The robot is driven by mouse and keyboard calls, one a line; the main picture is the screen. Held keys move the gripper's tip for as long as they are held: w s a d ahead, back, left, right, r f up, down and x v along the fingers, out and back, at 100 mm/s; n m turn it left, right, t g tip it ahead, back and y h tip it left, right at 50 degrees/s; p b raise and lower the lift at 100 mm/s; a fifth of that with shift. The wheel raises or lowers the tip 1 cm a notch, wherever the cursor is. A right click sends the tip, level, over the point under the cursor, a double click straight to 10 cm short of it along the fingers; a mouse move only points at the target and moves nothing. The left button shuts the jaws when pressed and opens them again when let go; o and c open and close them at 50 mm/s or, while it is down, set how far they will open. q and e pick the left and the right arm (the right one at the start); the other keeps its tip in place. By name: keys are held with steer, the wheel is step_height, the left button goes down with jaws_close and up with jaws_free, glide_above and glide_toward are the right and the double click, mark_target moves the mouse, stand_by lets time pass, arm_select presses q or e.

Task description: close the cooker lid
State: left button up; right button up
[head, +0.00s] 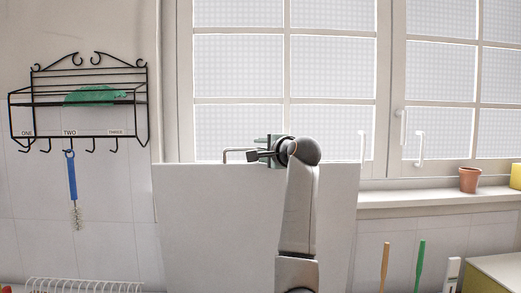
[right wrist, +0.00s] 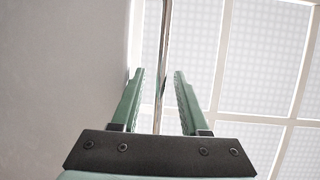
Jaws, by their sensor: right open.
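The cooker lid (head: 215,225) is a plain pale panel standing upright in front of the window in the head view. A thin bent metal handle (head: 228,151) shows at its top edge. My right gripper (head: 262,149) is at the lid's top edge, beside the visible end of the handle. In the right wrist view, the two green fingers of my right gripper (right wrist: 159,80) are apart, and a thin metal bar (right wrist: 163,45) runs between them. The fingers do not close on the bar. My right arm hides part of the lid. My left gripper is not in view.
A black wire rack (head: 78,100) with a green item and a blue-handled brush (head: 72,180) hangs on the left wall. A terracotta pot (head: 469,180) stands on the window sill at right. A white wire rack (head: 85,285) is at lower left.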

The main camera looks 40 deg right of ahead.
steer(key=shift+c, duration=0.4)
jaws_close()
stand_by(0.9)
